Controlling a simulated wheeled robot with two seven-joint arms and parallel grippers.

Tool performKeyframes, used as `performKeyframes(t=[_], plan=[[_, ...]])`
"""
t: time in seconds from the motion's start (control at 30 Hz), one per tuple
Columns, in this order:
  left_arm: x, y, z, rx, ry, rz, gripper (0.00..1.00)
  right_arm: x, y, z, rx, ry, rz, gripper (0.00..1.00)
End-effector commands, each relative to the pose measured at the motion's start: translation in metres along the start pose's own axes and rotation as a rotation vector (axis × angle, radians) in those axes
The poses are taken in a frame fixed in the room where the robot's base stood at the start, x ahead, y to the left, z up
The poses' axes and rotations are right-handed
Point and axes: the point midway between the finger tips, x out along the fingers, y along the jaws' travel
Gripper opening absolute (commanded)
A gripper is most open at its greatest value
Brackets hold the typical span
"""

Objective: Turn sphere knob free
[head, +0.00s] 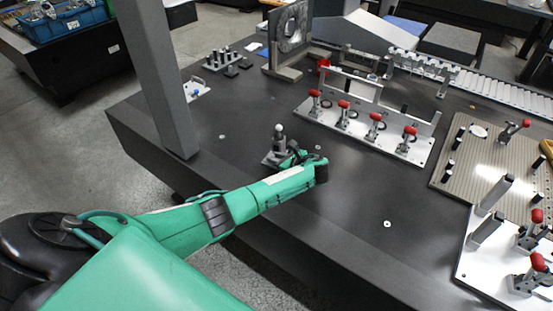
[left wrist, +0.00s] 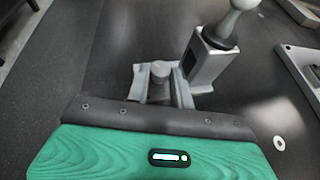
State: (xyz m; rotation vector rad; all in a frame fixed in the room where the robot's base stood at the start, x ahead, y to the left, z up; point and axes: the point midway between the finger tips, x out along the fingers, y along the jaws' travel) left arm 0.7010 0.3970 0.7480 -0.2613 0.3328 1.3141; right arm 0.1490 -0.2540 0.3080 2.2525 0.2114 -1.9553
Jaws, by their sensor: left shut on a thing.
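A reference sphere (head: 279,128) stands on a short grey post and block on the dark table. The left wrist view shows the pale ball (left wrist: 238,8), cut by the top edge, above its grey block (left wrist: 208,62). A small grey cylindrical knob (left wrist: 160,70) sits beside the block, on the near side. My left gripper (left wrist: 160,88) is shut on this knob, with one finger on each side. In the head view my left gripper (head: 286,161) is low at the sphere's base, and the wrist partly hides the knob. My right gripper is in neither view.
A white fixture plate with several red-handled clamps (head: 344,104) lies to the right. A grey column (head: 158,75) rises at the left. Pins on a small plate (head: 228,58) stand behind. The table in front of the clamps (head: 350,190) is clear.

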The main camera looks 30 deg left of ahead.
Motion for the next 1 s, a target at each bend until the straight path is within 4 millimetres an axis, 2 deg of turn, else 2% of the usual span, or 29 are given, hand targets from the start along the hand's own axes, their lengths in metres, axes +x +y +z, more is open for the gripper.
performKeyframes(t=[0.33, 0.37, 0.43, 0.47, 0.77, 0.87, 1.0], plan=[[0.0, 0.0, 0.0, -0.001, 0.0, 0.001, 0.0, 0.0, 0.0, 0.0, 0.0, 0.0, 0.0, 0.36], [0.0, 0.0, 0.0, -0.001, 0.0, 0.001, 0.29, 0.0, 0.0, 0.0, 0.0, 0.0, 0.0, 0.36], [0.0, 0.0, 0.0, -0.001, 0.0, 0.001, 0.42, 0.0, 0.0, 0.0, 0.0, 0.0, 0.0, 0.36], [0.0, 0.0, 0.0, -0.001, 0.0, 0.001, 0.45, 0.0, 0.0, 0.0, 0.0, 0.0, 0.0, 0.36], [-0.003, -0.001, 0.0, -0.001, 0.0, -0.001, 0.45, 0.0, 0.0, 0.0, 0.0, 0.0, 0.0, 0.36], [-0.014, -0.001, 0.0, 0.0, 0.0, -0.001, 0.45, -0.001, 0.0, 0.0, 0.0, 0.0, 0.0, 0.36], [-0.042, -0.001, 0.0, -0.001, 0.002, -0.004, 0.45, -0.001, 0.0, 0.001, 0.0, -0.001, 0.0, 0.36]])
